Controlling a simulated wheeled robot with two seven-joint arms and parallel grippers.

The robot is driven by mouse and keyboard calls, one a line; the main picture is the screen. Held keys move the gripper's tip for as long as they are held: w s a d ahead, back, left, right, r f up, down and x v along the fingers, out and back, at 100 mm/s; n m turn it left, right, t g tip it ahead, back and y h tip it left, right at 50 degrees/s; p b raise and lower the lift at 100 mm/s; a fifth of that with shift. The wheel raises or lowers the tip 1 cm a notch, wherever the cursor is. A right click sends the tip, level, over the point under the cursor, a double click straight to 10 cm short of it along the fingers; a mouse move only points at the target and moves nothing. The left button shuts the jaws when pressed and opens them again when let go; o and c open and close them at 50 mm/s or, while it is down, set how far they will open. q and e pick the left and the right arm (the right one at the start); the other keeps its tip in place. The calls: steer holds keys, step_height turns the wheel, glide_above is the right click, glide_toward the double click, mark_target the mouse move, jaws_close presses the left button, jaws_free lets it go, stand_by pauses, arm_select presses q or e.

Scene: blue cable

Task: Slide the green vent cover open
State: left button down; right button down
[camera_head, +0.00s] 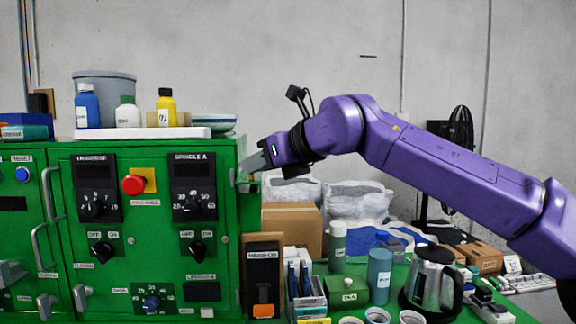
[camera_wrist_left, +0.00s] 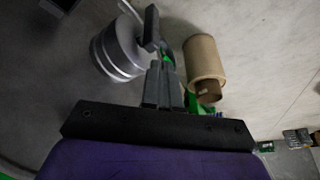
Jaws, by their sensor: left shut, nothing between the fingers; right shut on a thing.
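The green cabinet (camera_head: 140,150) stands at the left in the head view. My right gripper (camera_head: 250,165) is at the upper part of its right side, its fingers shut on a small part of the green vent cover (camera_head: 243,178). The cover is on the side face, seen nearly edge-on, so most of it is hidden and I cannot tell how far it is open. My left gripper is outside the head view. In the left wrist view my left gripper (camera_wrist_left: 163,85) is shut and empty.
Bottles and a grey tub (camera_head: 104,86) stand on top of the cabinet. Below my right arm, the table holds a cardboard box (camera_head: 292,225), cups and a kettle (camera_head: 434,280). A cardboard roll (camera_wrist_left: 204,58) and a metal cylinder (camera_wrist_left: 116,50) show near my left gripper.

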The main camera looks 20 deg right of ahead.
steer(key=shift+s+a, duration=0.1)
steer(key=shift+s, duration=0.15)
steer(key=c, duration=1)
jaws_free()
steer(key=shift+w+f, duration=0.1)
steer(key=shift+w, duration=0.05)
steer(key=shift+a, duration=0.1)
steer(key=b+v, duration=0.3)
steer(key=v, duration=0.7)
steer(key=shift+s, duration=0.2)
